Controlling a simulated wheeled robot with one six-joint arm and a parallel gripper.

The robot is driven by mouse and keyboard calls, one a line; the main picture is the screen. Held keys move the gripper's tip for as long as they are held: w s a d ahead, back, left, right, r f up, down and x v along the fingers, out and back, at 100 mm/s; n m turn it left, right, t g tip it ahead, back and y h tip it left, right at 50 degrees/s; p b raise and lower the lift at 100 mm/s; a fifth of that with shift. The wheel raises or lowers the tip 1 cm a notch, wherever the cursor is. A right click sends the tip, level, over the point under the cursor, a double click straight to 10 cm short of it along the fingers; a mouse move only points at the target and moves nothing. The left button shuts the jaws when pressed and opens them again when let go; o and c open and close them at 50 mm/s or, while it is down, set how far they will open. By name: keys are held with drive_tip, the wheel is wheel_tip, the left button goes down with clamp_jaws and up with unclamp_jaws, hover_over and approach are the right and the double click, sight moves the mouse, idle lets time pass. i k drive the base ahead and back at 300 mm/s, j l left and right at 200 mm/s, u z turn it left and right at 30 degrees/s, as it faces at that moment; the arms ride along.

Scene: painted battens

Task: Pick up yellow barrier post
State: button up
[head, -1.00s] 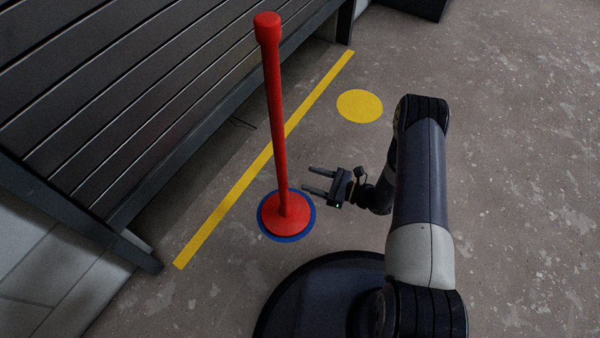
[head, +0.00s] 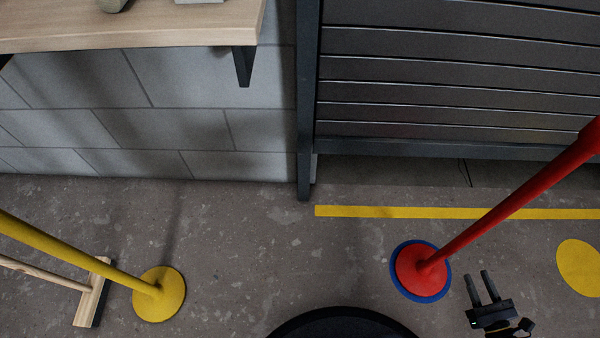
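The yellow barrier post (head: 90,259) stands on the floor at the lower left of the head view, on its round yellow base. Its upper end runs out of the frame at the left edge. My gripper (head: 481,273) is at the lower right, open, with two parallel dark fingers and nothing between them. It is just right of the red post's base and far to the right of the yellow post.
A red post (head: 500,211) stands on a blue floor disc (head: 394,277). A wooden shelf (head: 130,28) juts from the wall above. Floor between the posts is clear.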

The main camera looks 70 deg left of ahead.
sight(159, 292)
drive_tip(key=u, duration=4.35)
drive_tip(key=i+j+u, duration=0.2)
drive_tip(key=i, duration=0.4)
drive_tip(key=j, duration=0.15)
